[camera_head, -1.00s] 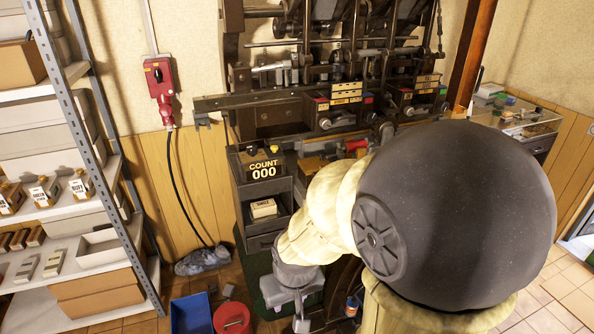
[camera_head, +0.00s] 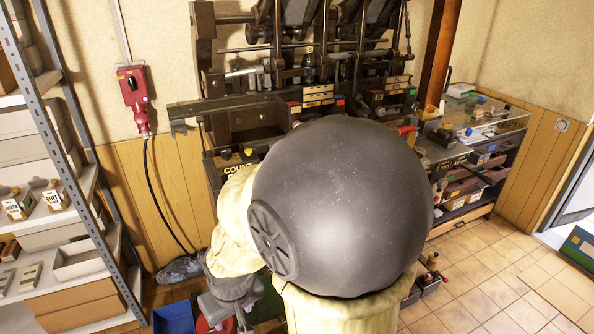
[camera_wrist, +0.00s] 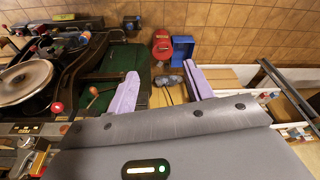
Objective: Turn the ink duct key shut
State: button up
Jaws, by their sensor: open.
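The press (camera_head: 260,120) stands against the back wall in the head view, with several blocks with coloured marks (camera_head: 318,97) along its front. I cannot pick out the ink duct key in either view; my large dark arm joint hides the lower middle of the press. In the wrist view my gripper (camera_wrist: 163,85) shows two pale purple fingers set wide apart, with nothing between them but floor and cables beyond. It points down beside the press, whose round disc (camera_wrist: 25,80) and red-knobbed lever (camera_wrist: 57,107) lie to the left.
A shelf rack (camera_head: 75,150) stands at the left and a red switch box (camera_head: 134,92) hangs on the wall. A blue bin (camera_head: 173,319) and a red bucket (camera_head: 215,324) are on the floor. A glass-topped cabinet (camera_head: 475,125) stands right. Tiled floor is free at the lower right.

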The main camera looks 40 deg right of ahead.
jog(key=w+d+f+n+g+h, duration=0.25)
jog(key=d+f, duration=0.35)
jog(key=d, duration=0.3)
jog(key=w+d+f+n+g+h, duration=0.1)
jog(key=w+d+f+n+h, duration=0.2)
jog(key=d+f, duration=0.4)
jog(key=w+d+r+n+h, duration=0.2)
jog(key=d+h, duration=0.1)
jog(key=d, duration=0.2)
jog(key=w+d+r+n+h, duration=0.2)
jog(key=d+n, duration=0.1)
jog(key=d, duration=0.2)
jog(key=w+a+r+n+t+h+p, duration=0.1)
jog(key=w+a+r+n+t+h, duration=0.2)
jog(key=w+r+n+t+h, duration=0.3)
jog(key=w+r+n+t, duration=0.1)
jog(key=w+r+n, duration=0.4)
jog(key=w+r, duration=0.2)
jog(key=shift+w, duration=0.35)
jog(key=shift+r+n+h, duration=0.1)
jog(key=shift+n+h, duration=0.15)
jog(key=p+x, duration=0.4)
jog(key=x, duration=1.3)
jog(key=shift+d+p, duration=0.25)
jog(key=shift+p, duration=0.15)
